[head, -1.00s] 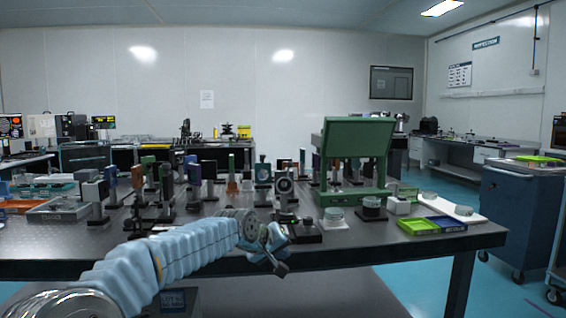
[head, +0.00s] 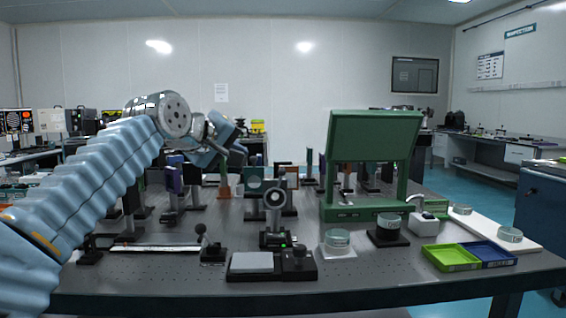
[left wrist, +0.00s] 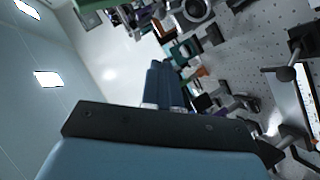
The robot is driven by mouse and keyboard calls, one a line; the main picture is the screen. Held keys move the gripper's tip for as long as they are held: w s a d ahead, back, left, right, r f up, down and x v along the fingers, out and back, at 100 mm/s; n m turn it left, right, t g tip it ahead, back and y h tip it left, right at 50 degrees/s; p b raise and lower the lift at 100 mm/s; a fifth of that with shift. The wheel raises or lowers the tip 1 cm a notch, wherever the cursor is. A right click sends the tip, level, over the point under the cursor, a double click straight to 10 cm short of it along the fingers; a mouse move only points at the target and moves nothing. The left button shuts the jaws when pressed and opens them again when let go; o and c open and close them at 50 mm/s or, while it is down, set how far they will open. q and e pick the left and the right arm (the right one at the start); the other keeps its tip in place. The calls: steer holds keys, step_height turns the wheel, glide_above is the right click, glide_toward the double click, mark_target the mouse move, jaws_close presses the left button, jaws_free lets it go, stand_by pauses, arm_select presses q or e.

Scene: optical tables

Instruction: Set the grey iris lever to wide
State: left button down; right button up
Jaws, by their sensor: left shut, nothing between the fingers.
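A black round ring mount (head: 275,198), which looks like the iris, stands on a post near the middle of the table, with small green lights at its base. I cannot make out a grey lever on it at this size. In the left wrist view, a dark ring (left wrist: 196,8) shows at the top edge. My left gripper (head: 236,148) is raised above the table, left of and higher than the ring mount, apart from it. Its blue fingers (left wrist: 160,85) are together and empty. My right gripper is not in view.
Several optic posts crowd behind and left. A ball-topped lever (head: 201,231) and a grey pad with black knob (head: 252,262) stand in front. A green hooded stand (head: 373,135), round pots, and green (head: 450,257) and blue trays (head: 490,253) are on the right.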

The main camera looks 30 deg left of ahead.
arm_select(q)
steer(key=p, duration=0.2)
glide_toward(280, 179)
steer(key=w+a+r, duration=0.3)
steer(key=w+a, duration=0.1)
steer(key=shift+w+d+f+b, duration=0.3)
steer(key=shift+w+d+f, duration=0.8)
steer(key=shift+d+f, duration=0.25)
